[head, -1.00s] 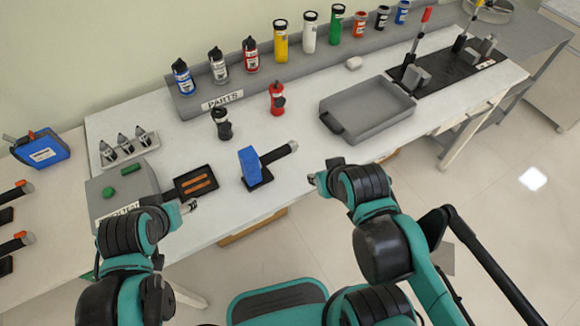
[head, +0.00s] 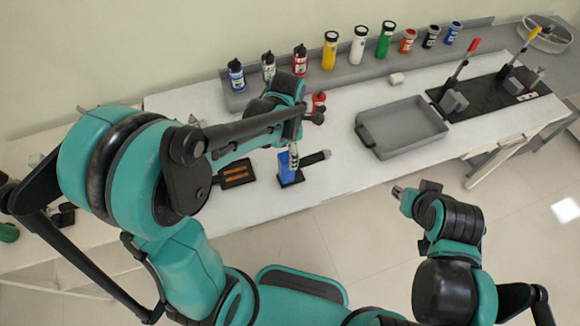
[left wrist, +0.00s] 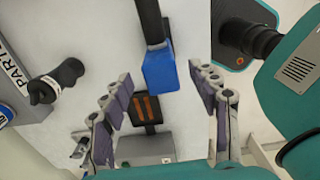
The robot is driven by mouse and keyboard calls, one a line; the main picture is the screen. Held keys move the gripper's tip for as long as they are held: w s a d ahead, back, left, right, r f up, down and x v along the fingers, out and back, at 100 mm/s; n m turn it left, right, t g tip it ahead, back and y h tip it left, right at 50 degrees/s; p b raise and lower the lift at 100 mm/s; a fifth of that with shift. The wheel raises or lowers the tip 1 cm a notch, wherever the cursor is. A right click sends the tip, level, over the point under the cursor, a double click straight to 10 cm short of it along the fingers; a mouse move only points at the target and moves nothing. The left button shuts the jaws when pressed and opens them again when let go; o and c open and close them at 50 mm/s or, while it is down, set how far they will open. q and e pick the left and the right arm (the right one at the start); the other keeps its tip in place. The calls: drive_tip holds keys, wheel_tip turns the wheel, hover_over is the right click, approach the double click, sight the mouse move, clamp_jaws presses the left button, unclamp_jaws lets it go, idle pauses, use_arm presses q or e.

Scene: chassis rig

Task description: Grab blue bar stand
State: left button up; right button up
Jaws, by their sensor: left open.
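The blue bar stand (head: 287,169) stands near the front edge of the white table, a blue block on a black base with a dark bar pointing right. In the left wrist view the blue block (left wrist: 160,70) lies between and slightly beyond the fingertips. My left gripper (head: 294,153) is above the stand in the head view, its fingers partly overlapping the block. It is open, with one finger on each side of the block in the wrist view; I cannot tell whether they touch it. My right gripper (head: 399,191) hangs off the table front, its jaws too small to judge.
A black tray with orange strips (head: 236,173) lies left of the stand. A red bottle (head: 319,101) is behind my left wrist. A grey bin (head: 402,126) stands to the right, and several bottles line the rear shelf.

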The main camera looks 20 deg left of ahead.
sight(305, 163)
use_arm(q)
drive_tip(key=f+b, duration=0.1)
drive_tip(key=f, duration=0.4)
drive_tip(key=f+b, duration=0.1)
drive_tip(key=f, duration=0.2)
drive_tip(key=shift+w+d+b, duration=0.15)
drive_tip(key=shift+d+b, duration=0.1)
drive_tip(key=shift+b, duration=0.05)
drive_tip(key=shift+r, duration=0.1)
clamp_jaws()
